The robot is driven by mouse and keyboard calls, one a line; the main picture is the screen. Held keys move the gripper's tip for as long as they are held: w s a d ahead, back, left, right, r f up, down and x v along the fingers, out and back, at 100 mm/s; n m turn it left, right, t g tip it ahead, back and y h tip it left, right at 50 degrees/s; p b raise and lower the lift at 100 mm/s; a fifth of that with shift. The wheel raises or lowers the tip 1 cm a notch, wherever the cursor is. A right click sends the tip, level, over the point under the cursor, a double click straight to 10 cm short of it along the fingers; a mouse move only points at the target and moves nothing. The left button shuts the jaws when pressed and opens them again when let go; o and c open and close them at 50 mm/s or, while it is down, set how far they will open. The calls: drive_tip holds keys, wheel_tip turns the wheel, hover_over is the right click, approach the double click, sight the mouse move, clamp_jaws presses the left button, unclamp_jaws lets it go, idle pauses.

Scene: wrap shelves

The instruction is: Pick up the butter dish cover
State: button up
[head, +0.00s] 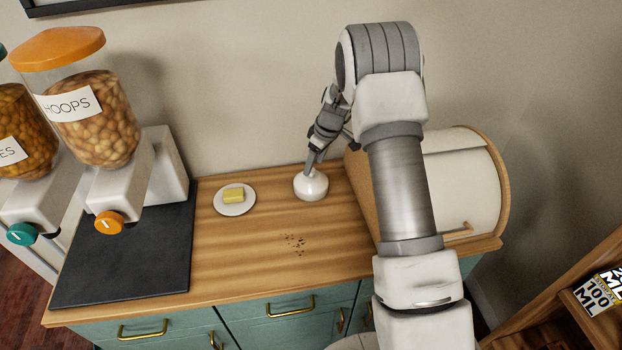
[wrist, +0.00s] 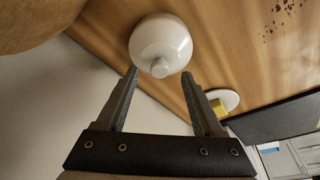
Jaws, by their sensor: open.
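The butter dish cover (head: 311,187) is a white dome with a small knob, standing on the wooden counter near the wall. It also shows in the wrist view (wrist: 160,42), with its knob pointing toward the gap between my fingers. My gripper (head: 312,165) is right above the cover in the head view. In the wrist view my gripper (wrist: 161,78) is open, with one finger on each side of the knob and nothing held. I cannot tell whether a finger touches the cover. A white dish (head: 235,209) with yellow butter (head: 234,195) sits to the left of it.
A rounded bread box (head: 465,185) stands close to the right of the cover, partly behind my arm. Dark crumbs (head: 294,243) lie on the counter in front. The counter's front middle is otherwise clear.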

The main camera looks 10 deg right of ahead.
sight(311, 179)
drive_tip(key=shift+x, duration=1.3)
drive_tip(key=shift+c, duration=0.3)
clamp_jaws()
drive_tip(key=shift+r, duration=0.1)
